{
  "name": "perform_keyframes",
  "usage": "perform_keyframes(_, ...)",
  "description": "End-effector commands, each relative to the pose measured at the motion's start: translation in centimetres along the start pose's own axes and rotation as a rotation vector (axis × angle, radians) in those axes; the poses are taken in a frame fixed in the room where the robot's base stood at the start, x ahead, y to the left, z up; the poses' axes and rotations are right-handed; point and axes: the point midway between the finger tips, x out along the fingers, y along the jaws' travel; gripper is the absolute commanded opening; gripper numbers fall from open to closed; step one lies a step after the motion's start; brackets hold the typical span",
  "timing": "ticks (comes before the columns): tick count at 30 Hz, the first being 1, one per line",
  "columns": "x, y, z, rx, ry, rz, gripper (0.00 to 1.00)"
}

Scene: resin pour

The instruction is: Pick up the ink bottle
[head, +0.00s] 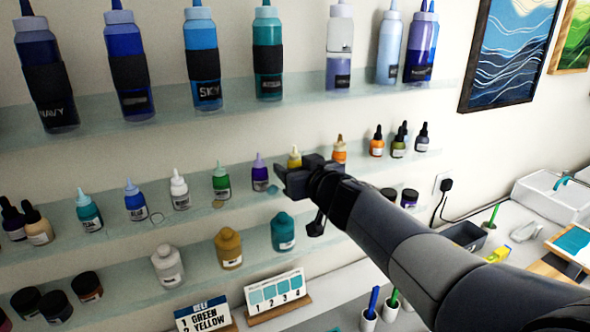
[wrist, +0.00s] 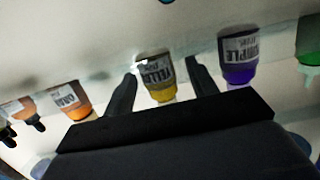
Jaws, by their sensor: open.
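A row of ink bottles stands on the middle shelf in the head view. My gripper (head: 296,172) is open in front of the yellow bottle (head: 294,153), hiding its lower part. In the wrist view, which looks upside down, the yellow bottle (wrist: 156,72) shows between the two open fingers (wrist: 161,74), with its label facing me. I cannot tell whether the fingers touch it. The purple bottle (head: 259,172) stands to its left in the head view, and the orange bottle (head: 339,147) to its right, partly hidden by my arm.
Green (head: 221,180), white (head: 180,190) and blue (head: 135,201) bottles continue along the middle shelf (head: 110,232). Large squeeze bottles stand on the shelf above (head: 170,108). Jars and a sign (head: 203,314) are below. Neighbouring bottles leave narrow gaps beside the fingers.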

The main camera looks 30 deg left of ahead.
Motion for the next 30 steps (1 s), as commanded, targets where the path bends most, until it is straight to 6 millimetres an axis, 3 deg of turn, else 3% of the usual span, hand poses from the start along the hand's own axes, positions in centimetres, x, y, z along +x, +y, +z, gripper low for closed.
perform_keyframes(10,0.62,-0.01,-0.04,0.001,0.001,0.000,0.54)
perform_keyframes(27,0.60,-0.01,-0.04,0.001,0.001,0.000,0.07)
perform_keyframes(30,0.59,-0.01,-0.06,0.001,0.001,0.000,0.07)
